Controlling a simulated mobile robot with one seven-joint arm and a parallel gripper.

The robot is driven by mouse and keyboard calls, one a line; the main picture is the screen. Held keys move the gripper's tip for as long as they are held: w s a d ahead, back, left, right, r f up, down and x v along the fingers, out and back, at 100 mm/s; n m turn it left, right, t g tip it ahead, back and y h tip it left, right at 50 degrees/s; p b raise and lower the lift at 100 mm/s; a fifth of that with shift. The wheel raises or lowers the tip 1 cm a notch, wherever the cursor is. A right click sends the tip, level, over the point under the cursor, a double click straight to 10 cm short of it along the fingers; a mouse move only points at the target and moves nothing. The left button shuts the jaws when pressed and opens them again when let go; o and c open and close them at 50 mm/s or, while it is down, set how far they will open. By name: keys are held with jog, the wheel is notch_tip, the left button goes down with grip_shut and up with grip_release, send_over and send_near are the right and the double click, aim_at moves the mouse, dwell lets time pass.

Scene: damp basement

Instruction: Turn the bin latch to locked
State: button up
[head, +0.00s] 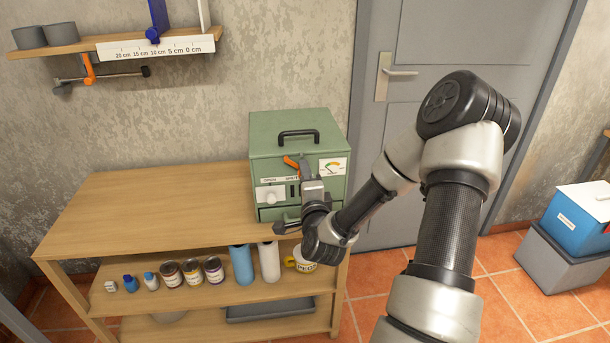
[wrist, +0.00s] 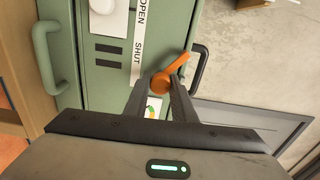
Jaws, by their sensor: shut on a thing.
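A green metal box (head: 297,124) with a black top handle stands on the wooden bench. Its front carries an orange lever (head: 291,162), which also shows in the wrist view (wrist: 174,68). A white strip (wrist: 138,44) beside the lever reads OPEN and SHUT, with the SHUT end nearer the lever. My gripper (head: 306,172) is at the box front. In the wrist view my gripper (wrist: 162,90) is shut on the lever near its round end, with the arm of the lever sticking out past the fingers. No latch marked as a bin latch can be made out.
The box front also has a gauge (head: 332,167) and a white knob (head: 271,197). Cans, bottles and a mug (head: 301,261) stand on the shelf below. A shelf with a ruler (head: 155,47) hangs upper left. The left benchtop is clear.

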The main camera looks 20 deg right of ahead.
jog(key=shift+a+f+m, duration=0.1)
jog(key=shift+a+m, duration=0.1)
jog(key=shift+m, duration=0.55)
jog(key=shift+a+m, duration=0.2)
jog(key=shift+m, duration=0.55)
dwell(1.3)
jog(key=o, duration=1.1)
jog(key=shift+c, duration=0.2)
jog(key=shift+d, duration=0.15)
